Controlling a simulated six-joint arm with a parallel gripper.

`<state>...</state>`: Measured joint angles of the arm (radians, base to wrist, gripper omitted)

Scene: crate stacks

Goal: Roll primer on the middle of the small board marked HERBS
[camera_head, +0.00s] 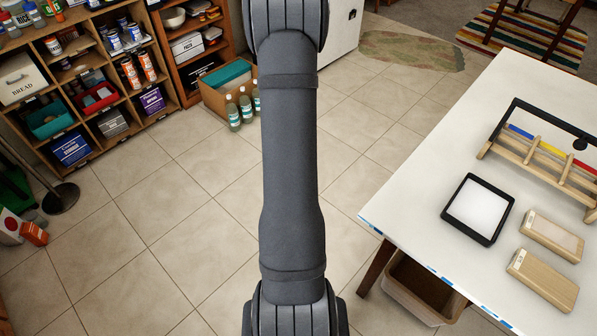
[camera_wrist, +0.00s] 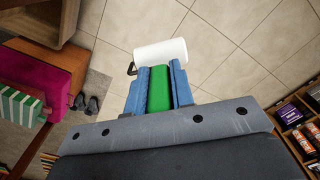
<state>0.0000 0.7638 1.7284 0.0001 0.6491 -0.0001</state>
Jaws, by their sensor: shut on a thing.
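My gripper (camera_wrist: 159,76) has blue fingers and is shut on the green handle of a paint roller (camera_wrist: 160,53). The roller's white sleeve lies crosswise beyond the fingertips, over tiled floor in the wrist view. In the head view my gripper is out of sight. Two small pale wooden boards lie on the white table at right: one farther back (camera_head: 551,236) and one nearer the front (camera_head: 542,280). Each has a small label, too small to read, so I cannot tell which is HERBS. A black tray (camera_head: 486,238) with a white inside lies left of them.
A wooden rack (camera_head: 536,157) with blue, yellow and red handles stands behind the tray on the white table (camera_head: 430,175). A bin (camera_head: 421,292) sits under the table edge. Filled shelves (camera_head: 110,95) stand at left, with a box of bottles (camera_head: 228,88) nearby. Tiled floor between is open.

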